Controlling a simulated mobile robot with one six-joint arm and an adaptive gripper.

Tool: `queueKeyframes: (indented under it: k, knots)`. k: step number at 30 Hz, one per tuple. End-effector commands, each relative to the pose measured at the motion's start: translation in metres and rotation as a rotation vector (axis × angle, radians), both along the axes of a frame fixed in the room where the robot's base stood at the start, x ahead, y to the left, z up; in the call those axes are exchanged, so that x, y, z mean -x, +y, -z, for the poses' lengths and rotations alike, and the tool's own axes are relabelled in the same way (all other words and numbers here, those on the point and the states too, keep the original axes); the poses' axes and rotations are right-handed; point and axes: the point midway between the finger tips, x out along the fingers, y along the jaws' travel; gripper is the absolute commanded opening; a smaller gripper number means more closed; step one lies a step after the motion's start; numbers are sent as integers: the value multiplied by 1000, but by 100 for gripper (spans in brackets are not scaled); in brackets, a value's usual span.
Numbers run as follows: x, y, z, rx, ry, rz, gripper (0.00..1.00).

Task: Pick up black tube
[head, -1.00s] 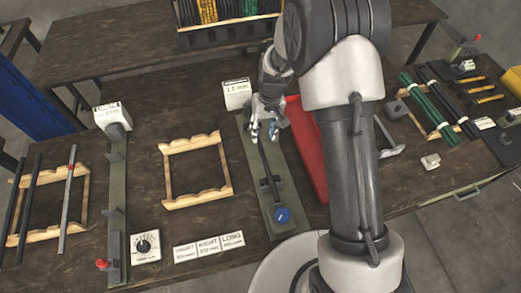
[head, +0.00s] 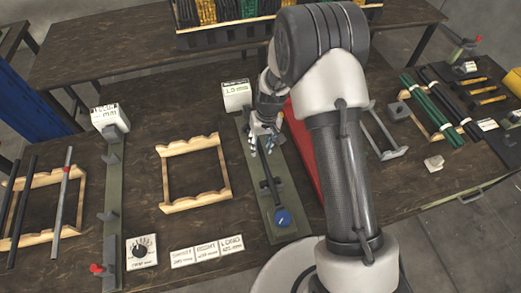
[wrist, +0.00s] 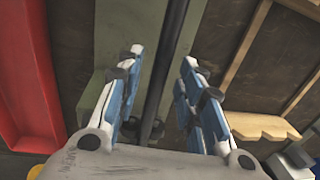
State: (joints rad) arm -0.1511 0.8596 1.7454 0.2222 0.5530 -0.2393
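A black tube (head: 264,171) lies lengthwise along a green fixture (head: 288,205) with a blue knob (head: 283,218) at its near end. My gripper (head: 264,150) is over the far part of this tube, fingers pointing down. In the wrist view, my gripper (wrist: 162,92) is open, with blue and white fingers on either side of the tube (wrist: 168,65) and gaps at both sides. I cannot tell how far the fingertips are above it.
An empty wooden rack (head: 196,205) stands left of the fixture. A red tray (head: 305,150) lies on its right, partly behind my arm. Green tubes (head: 428,105) and dark tubes lie at the right. A display box (head: 237,95) stands at the fixture's far end.

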Motion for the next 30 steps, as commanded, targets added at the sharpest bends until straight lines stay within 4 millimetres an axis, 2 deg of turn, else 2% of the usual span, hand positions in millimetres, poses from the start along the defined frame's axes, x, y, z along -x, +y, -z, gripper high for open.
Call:
queueKeyframes:
  k: [2, 14, 26, 30]
  knots:
    - [0, 0, 0, 0, 0, 0, 26]
    - [0, 0, 0, 0, 0, 0, 0]
    - [0, 0, -1, 0, 0, 0, 0]
    - [0, 0, -7, 0, -1, 0, 0]
